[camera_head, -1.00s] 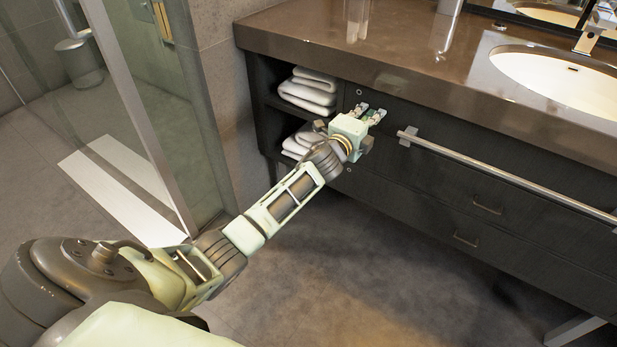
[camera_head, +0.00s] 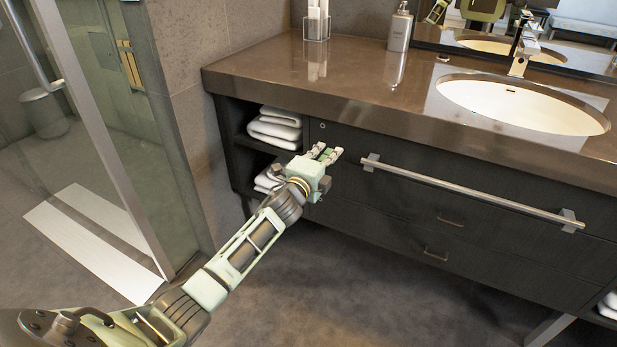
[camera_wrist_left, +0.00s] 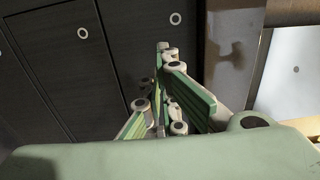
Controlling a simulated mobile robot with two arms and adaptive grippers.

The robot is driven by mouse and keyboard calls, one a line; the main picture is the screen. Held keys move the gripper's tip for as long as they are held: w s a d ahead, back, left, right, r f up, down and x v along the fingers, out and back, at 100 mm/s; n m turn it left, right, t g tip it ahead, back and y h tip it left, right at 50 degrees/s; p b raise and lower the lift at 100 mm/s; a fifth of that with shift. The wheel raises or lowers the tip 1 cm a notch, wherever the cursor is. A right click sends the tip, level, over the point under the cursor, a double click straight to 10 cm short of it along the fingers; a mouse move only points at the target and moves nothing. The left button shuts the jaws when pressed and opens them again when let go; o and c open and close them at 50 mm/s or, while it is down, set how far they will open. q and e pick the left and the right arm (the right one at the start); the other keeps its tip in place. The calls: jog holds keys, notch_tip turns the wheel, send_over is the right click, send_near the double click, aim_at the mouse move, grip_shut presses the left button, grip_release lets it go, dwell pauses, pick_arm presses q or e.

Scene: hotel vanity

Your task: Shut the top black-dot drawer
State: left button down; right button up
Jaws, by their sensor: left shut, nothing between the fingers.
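My left gripper (camera_head: 326,153) is shut and empty, in front of the drawer's left part, just below the ring. I cannot tell whether it touches the front. In the left wrist view the gripper (camera_wrist_left: 158,85) is in front of dark panels, with two ring marks (camera_wrist_left: 175,19) showing. My right gripper is out of view.
A metal towel bar (camera_head: 470,193) sticks out from the front right of the gripper. Open shelves with folded white towels (camera_head: 275,128) are left of it. The brown countertop (camera_head: 300,80) overhangs above. A glass shower door (camera_head: 110,130) stands at the left. The floor in front is clear.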

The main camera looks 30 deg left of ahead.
pick_arm(q)
jog(key=s+p, duration=0.1)
jog(key=s, duration=0.7)
jog(key=shift+a+f, duration=0.2)
jog(key=shift+f, duration=0.25)
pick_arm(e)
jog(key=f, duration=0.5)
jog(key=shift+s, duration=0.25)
